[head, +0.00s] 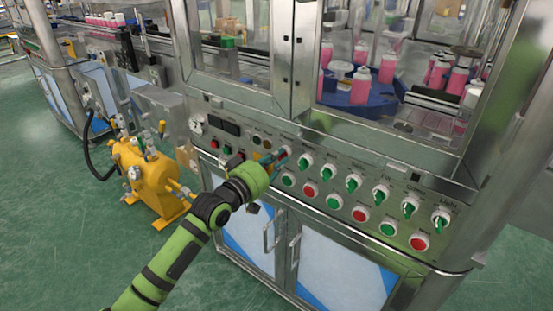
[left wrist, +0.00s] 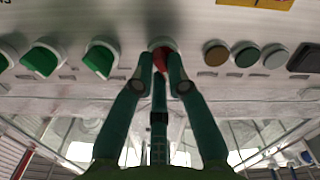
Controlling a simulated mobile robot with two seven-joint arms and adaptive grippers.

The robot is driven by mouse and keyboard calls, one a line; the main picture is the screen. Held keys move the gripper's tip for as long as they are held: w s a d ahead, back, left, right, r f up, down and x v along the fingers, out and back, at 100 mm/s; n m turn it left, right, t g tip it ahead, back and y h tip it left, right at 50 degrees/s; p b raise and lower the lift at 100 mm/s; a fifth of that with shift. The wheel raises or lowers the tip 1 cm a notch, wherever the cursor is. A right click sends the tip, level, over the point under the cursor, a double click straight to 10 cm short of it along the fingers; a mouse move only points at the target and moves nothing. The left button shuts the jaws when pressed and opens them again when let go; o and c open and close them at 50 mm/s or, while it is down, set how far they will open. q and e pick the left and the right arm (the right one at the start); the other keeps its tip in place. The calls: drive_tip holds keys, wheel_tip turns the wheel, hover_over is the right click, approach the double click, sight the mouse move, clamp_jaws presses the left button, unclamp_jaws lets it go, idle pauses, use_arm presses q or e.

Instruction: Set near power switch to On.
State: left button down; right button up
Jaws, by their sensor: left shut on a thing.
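The power switch is a red rotary knob (left wrist: 160,57) on a white round base, at the end of the row of selector switches on the grey control panel. My left gripper (left wrist: 161,75) is shut on this red knob, one finger on each side. In the head view my left gripper (head: 276,160) reaches the panel from the lower left and hides most of the knob. The knob's exact angle is hard to tell. My right gripper is not in view.
Several green selector switches (head: 331,171) continue the row to the right, with green and red push buttons (head: 310,188) below. Small round indicators (left wrist: 245,55) sit on the knob's other side. A yellow machine (head: 150,170) stands on the floor at left.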

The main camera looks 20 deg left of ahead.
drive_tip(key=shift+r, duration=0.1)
use_arm(q)
drive_tip(key=shift+r+m+p, duration=0.1)
drive_tip(key=shift+m+p, duration=0.45)
drive_tip(key=shift+m, duration=0.45)
drive_tip(key=m+p, duration=0.3)
drive_tip(key=m, duration=0.4)
drive_tip(key=shift+m, duration=0.9)
drive_tip(key=shift+f+m+p, duration=0.25)
drive_tip(key=shift+m+p, duration=0.1)
drive_tip(key=shift+m, duration=0.25)
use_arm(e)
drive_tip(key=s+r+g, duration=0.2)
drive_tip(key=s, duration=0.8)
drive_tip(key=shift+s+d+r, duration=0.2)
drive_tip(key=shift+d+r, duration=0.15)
use_arm(q)
drive_tip(key=c, duration=1.2)
unclamp_jaws()
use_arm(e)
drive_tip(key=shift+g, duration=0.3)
